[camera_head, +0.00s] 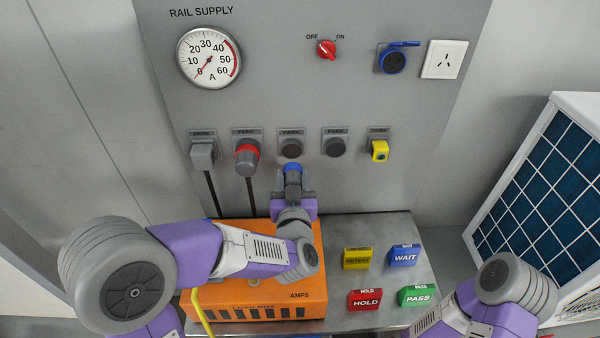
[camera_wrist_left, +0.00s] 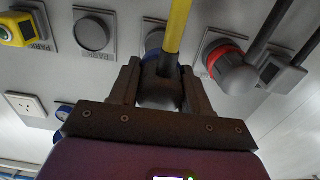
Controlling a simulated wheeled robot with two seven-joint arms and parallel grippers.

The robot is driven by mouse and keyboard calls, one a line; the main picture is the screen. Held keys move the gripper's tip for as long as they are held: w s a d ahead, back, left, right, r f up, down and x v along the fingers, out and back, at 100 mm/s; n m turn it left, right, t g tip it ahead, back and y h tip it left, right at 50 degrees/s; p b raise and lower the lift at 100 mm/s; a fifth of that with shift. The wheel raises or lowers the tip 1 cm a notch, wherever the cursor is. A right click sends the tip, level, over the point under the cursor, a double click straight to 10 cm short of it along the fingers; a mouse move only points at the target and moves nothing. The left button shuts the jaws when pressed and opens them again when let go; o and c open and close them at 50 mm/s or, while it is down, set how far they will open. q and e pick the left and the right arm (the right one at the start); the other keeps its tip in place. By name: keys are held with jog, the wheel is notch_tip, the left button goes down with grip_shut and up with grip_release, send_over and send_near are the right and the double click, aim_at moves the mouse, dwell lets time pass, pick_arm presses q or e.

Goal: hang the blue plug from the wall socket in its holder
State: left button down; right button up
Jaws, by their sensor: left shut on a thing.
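My left gripper (camera_head: 292,178) is shut on the blue plug (camera_head: 292,168), just below the middle PARK holder (camera_head: 291,148). In the left wrist view, my left gripper (camera_wrist_left: 158,95) has its fingers on both sides of the plug's dark body (camera_wrist_left: 160,85). The plug's yellow cable (camera_wrist_left: 178,25) runs upward there, and a bit of blue (camera_wrist_left: 155,40) shows behind it. I cannot tell whether plug and holder touch. The blue socket (camera_head: 392,62), lid raised, and the white wall socket (camera_head: 443,59) are empty. My right arm is at the lower right; its gripper is out of view.
A grey plug (camera_head: 203,155) and a red-ringed plug (camera_head: 247,155) hang left of the middle holder. Right of it are an empty holder (camera_head: 335,147) and a yellow plug (camera_head: 380,150). An orange box (camera_head: 310,255) and several coloured blocks (camera_head: 403,256) stand on the shelf below.

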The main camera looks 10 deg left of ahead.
pick_arm(q)
jog(key=shift+w+r, duration=0.15)
jog(key=shift+w, duration=0.05)
jog(key=shift+w+a, duration=0.2)
jog(key=shift+w, duration=0.2)
jog(key=shift+x, duration=2.1)
jog(key=shift+w+a, duration=0.15)
jog(key=shift+w, duration=0.3)
dwell(0.9)
jog(key=shift+c, duration=2.2)
grip_release()
